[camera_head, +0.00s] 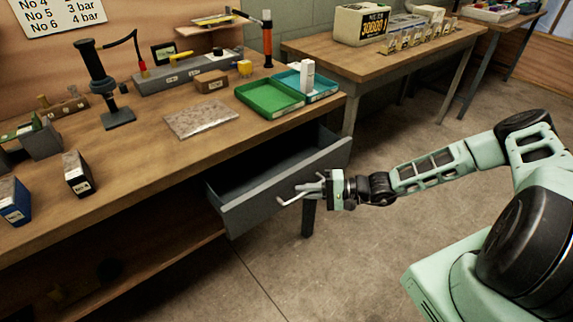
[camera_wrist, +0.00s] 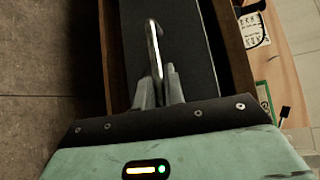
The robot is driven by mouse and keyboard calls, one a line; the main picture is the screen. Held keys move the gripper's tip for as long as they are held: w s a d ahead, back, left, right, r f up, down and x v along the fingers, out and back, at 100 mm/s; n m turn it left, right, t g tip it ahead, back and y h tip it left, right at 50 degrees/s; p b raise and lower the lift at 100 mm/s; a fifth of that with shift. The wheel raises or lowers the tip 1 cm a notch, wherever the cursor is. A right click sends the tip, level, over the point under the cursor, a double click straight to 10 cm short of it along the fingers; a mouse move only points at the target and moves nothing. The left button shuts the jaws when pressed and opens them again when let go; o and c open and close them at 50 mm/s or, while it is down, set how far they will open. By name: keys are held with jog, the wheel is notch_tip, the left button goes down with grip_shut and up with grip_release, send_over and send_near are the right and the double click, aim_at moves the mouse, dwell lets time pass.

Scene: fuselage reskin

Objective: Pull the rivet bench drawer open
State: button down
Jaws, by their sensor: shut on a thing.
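The rivet bench drawer (camera_head: 270,193) is grey and stands partly open below the front edge of the wooden bench. Its inside looks dark and empty in the head view. The bar handle (camera_head: 287,202) is on its front panel; it also shows in the wrist view (camera_wrist: 152,45). My gripper (camera_head: 318,186) is at the drawer front, its fingers shut on the handle. In the wrist view my gripper (camera_wrist: 160,88) has both fingers close around the handle bar. The exact finger contact is partly hidden.
The bench top (camera_head: 150,155) carries a green tray (camera_head: 270,98), a teal tray (camera_head: 322,85), a speckled plate (camera_head: 201,117) and a black stand (camera_head: 118,117). A second table (camera_head: 372,62) stands behind. The floor (camera_head: 400,245) in front of the drawer is clear.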

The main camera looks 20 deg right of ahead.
jog(key=s+d+p, duration=0.2)
jog(key=s+d, duration=0.1)
jog(key=s, duration=0.8)
jog(key=shift+s+d+p, duration=0.35)
jog(key=shift+d, duration=0.05)
jog(key=c, duration=1.8)
grip_release()
jog(key=shift+o, duration=0.2)
jog(key=shift+d, duration=0.1)
jog(key=b+v, duration=0.3)
jog(key=v, duration=1.4)
jog(key=shift+s, duration=0.15)
jog(key=shift+d+r, duration=0.1)
